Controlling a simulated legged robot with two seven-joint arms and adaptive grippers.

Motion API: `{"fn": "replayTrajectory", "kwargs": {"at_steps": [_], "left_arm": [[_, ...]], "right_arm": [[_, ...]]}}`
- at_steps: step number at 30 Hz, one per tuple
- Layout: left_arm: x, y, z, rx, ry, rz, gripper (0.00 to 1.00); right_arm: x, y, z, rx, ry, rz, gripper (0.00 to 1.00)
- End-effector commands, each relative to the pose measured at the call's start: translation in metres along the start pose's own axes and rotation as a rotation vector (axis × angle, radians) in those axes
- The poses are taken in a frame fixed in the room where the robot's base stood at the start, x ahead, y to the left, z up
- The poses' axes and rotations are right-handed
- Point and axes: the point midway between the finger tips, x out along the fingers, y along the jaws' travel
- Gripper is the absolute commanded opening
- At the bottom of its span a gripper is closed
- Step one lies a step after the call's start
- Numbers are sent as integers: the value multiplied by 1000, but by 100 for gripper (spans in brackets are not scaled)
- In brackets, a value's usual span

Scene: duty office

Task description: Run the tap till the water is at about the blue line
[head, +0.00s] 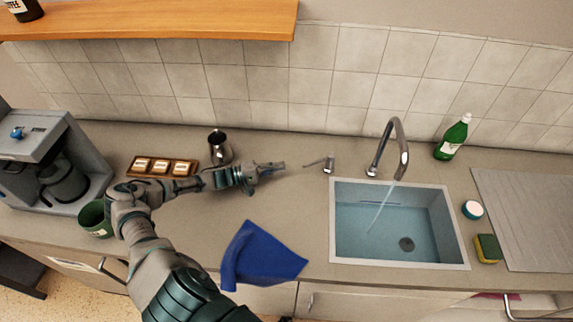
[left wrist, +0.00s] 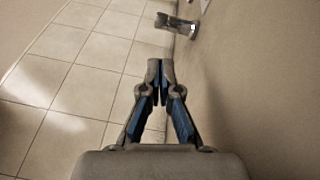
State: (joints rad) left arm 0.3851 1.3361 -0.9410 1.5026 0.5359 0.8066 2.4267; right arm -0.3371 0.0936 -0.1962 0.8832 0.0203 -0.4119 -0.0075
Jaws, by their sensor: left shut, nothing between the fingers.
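The curved metal tap (head: 403,160) stands behind the sink (head: 400,265), and a thin stream of water (head: 380,208) falls from it into the basin. The basin looks bluish inside, with a round dark drain (head: 406,244). A thin dark line (head: 380,204) shows on its back wall; I cannot tell its colour or the water level exactly. The tap lever (head: 328,163) stands left of the tap. My left gripper (head: 280,167) is shut and empty, left of the lever and apart from it. In the left wrist view its fingertips (left wrist: 160,68) meet. My right gripper is out of view.
A blue cloth (head: 262,255) lies at the counter's front edge. A steel jug (head: 220,148), a wooden tray (head: 150,165), a green mug (head: 95,218) and a coffee machine (head: 50,150) stand left. A green bottle (head: 453,138) and a sponge (head: 488,248) are right of the sink.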

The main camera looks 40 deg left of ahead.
Motion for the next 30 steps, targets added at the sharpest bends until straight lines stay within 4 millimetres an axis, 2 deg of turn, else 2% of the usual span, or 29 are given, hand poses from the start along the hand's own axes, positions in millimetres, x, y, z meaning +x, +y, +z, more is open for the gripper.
{"fn": "replayTrajectory", "kwargs": {"at_steps": [9,13,18,30], "left_arm": [[57,2,-1,2,-3,7,0],[73,0,-1,0,-3,5,0],[84,0,-2,2,-1,3,0],[86,0,-1,2,-1,3,0]], "right_arm": [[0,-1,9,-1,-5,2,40],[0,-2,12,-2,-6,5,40],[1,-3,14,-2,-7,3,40],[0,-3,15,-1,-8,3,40]]}}
